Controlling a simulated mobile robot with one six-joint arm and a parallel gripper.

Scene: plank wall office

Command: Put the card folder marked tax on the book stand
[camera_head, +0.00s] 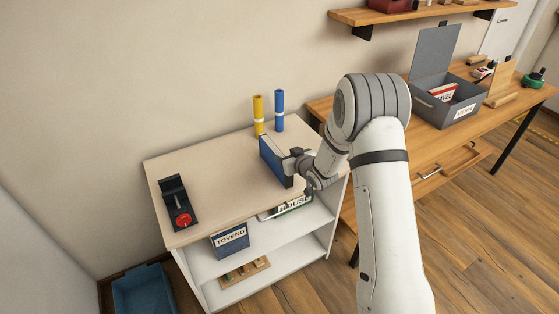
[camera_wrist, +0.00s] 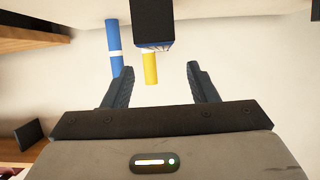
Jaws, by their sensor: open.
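An upright dark blue folder-like object (camera_head: 272,160) stands on the top of a white shelf unit (camera_head: 220,177). No marking on it can be read. My gripper (camera_head: 291,163) is open beside its right end; the head view does not show clearly whether they touch. In the wrist view the fingers of my gripper (camera_wrist: 159,70) are apart, and a dark block end (camera_wrist: 152,22) is beyond them, near the top. No folder marked tax can be read in either view. A wooden stand-like piece (camera_head: 499,98) is on the desk at right; I cannot tell if it is the book stand.
Yellow (camera_head: 258,114) and blue (camera_head: 279,110) tubes stand behind the blue object. A black device with a red knob (camera_head: 183,220) is at left. A box marked TOVEND (camera_head: 231,240) is on the shelf below. An open grey box (camera_head: 450,113) is on the desk (camera_head: 408,158).

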